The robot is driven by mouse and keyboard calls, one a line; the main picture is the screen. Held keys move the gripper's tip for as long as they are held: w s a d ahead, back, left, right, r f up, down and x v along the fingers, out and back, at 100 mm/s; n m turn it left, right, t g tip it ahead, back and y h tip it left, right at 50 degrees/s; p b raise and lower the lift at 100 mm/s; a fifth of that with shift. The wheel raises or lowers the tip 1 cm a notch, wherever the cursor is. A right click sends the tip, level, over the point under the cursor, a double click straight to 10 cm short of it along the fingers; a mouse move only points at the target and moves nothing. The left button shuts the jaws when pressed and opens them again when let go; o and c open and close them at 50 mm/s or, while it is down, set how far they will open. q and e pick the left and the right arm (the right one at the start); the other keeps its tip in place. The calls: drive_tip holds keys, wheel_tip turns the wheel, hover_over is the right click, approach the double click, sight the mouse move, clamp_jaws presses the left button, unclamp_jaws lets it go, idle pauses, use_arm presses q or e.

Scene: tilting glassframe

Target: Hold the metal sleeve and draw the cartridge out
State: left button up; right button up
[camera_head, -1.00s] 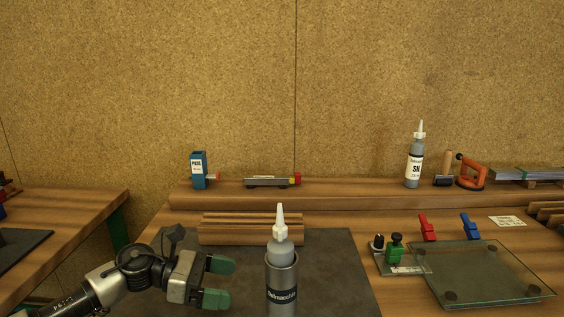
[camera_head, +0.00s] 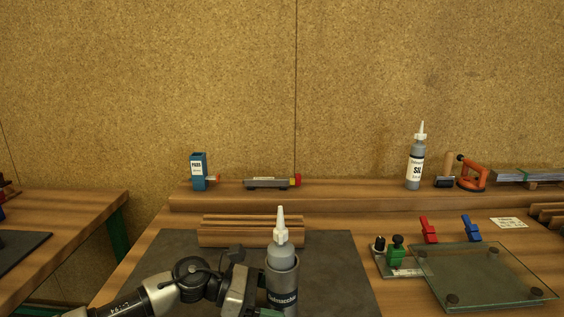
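The metal sleeve (camera_head: 283,284) stands upright on the dark mat (camera_head: 340,268) at the bottom centre, with a dark label band on its front. The grey cartridge (camera_head: 281,252) with a white pointed nozzle (camera_head: 280,225) sits inside it, its upper part showing above the rim. My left gripper (camera_head: 268,308) is at the sleeve's left side, low down. My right gripper is not in view.
A ribbed wooden block (camera_head: 251,230) lies behind the sleeve. To the right are a glass pane (camera_head: 485,275) and red (camera_head: 428,229), blue (camera_head: 470,227) and green (camera_head: 397,249) clamps or tools. Another cartridge (camera_head: 414,172) stands on the back ledge. The mat right of the sleeve is clear.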

use_arm(q)
drive_tip(key=shift+d, duration=0.3)
drive_tip(key=c, duration=0.6)
idle(0.7)
